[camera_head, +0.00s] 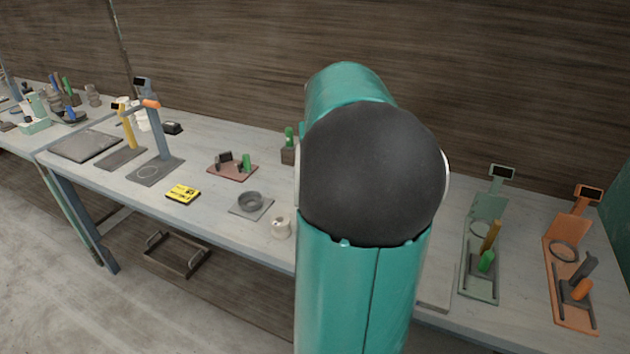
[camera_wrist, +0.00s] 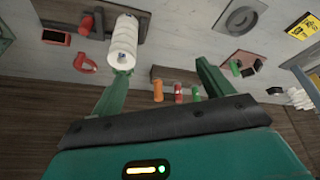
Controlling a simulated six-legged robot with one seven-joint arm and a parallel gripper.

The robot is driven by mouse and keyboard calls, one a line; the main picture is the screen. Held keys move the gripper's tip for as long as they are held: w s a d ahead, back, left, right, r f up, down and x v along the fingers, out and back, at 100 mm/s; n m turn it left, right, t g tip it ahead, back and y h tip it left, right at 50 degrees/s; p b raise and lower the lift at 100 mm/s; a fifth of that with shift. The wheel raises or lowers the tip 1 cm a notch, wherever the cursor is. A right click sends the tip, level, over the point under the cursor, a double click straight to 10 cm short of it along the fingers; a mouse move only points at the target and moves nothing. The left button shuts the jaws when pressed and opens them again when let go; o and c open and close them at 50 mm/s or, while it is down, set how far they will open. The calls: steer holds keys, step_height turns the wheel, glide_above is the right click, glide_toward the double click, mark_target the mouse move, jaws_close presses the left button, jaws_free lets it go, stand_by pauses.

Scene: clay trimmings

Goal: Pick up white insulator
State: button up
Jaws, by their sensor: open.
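A white insulator (camera_wrist: 124,42), a ribbed cylinder, shows at the upper left of the wrist view, over a dark brown base. My gripper (camera_wrist: 161,68) is open, with its two green fingers spread and nothing between them. The left fingertip meets the insulator's lower end in the picture; I cannot tell whether they touch. The insulator lies in line with the left finger, not midway between the two. My own arm fills the middle of the head view and hides the gripper and this insulator there. A second white ribbed piece (camera_wrist: 299,97) shows at the wrist view's right edge.
On the long grey bench (camera_head: 325,258), a green stand (camera_head: 481,272) and an orange stand (camera_head: 570,270) are at right. A yellow box (camera_head: 183,194), a grey ring fixture (camera_head: 251,203) and a cream cup (camera_head: 281,228) are left of my arm. A wooden wall is behind.

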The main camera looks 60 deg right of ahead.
steer(key=s+d+f+m, duration=0.2)
steer(key=s+d, duration=0.3)
steer(key=d, duration=0.2)
steer(key=x, duration=0.8)
steer(key=shift+d, duration=0.15)
steer(key=shift+s+x, duration=0.15)
steer(key=shift+x, duration=1.15)
steer(key=shift+s+x, duration=0.15)
steer(key=shift+x, duration=1.15)
steer(key=c, duration=1.6)
steer(key=shift+r, duration=5.85)
